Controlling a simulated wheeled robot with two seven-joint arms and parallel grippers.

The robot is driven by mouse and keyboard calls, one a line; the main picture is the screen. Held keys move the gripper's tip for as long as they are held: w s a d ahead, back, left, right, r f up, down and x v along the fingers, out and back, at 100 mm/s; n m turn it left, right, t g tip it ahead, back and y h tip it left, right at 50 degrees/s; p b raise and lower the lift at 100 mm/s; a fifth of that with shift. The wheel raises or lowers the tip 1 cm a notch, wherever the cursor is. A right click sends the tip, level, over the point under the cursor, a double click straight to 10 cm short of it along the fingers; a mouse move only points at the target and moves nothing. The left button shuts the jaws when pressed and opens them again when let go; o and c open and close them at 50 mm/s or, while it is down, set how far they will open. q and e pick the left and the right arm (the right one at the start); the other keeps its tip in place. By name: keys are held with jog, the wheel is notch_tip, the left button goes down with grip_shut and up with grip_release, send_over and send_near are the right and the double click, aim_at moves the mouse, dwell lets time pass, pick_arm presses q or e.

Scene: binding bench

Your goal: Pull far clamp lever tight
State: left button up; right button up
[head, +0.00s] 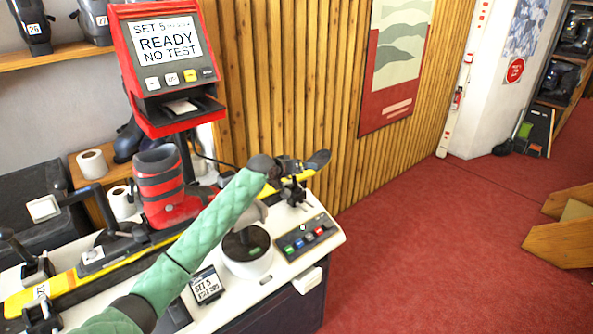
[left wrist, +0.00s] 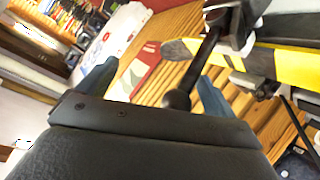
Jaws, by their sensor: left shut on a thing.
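The far clamp (head: 293,193) stands at the far end of the white bench, by the yellow ski (head: 303,174) and its dark tip. My left gripper (head: 279,165), at the end of my green-sleeved arm, is at this clamp. In the left wrist view the dark lever (left wrist: 207,58) with its round knob (left wrist: 177,100) reaches between my two blue-grey fingers. My left gripper is shut on the lever. The clamp body (left wrist: 232,22) shows at the top, beside the yellow ski (left wrist: 295,67). In the head view my gripper partly hides the lever. My right gripper is not in view.
A red ski boot (head: 160,187) stands on the ski. A red display post (head: 165,60) reads "READY NO TEST".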

pick_arm(q)
jog(key=shift+s+d+f, duration=0.3)
jog(key=shift+d, duration=0.25)
jog(key=shift+o, duration=0.4)
jog(key=shift+s+a+b, duration=0.15)
jog(key=shift+a+b, duration=0.05)
jog(key=shift+b, duration=0.1)
jog(key=b+v, duration=0.1)
jog(key=v, duration=0.2)
jog(key=b+v, duration=0.1)
jog(key=v, duration=0.2)
jog(key=shift+a+r, duration=0.25)
jog(key=shift+r, duration=0.15)
jog(key=c, duration=0.5)
jog(key=shift+s+a+r, duration=0.25)
jog(key=shift+a+r, duration=0.1)
jog(key=shift+a, duration=0.15)
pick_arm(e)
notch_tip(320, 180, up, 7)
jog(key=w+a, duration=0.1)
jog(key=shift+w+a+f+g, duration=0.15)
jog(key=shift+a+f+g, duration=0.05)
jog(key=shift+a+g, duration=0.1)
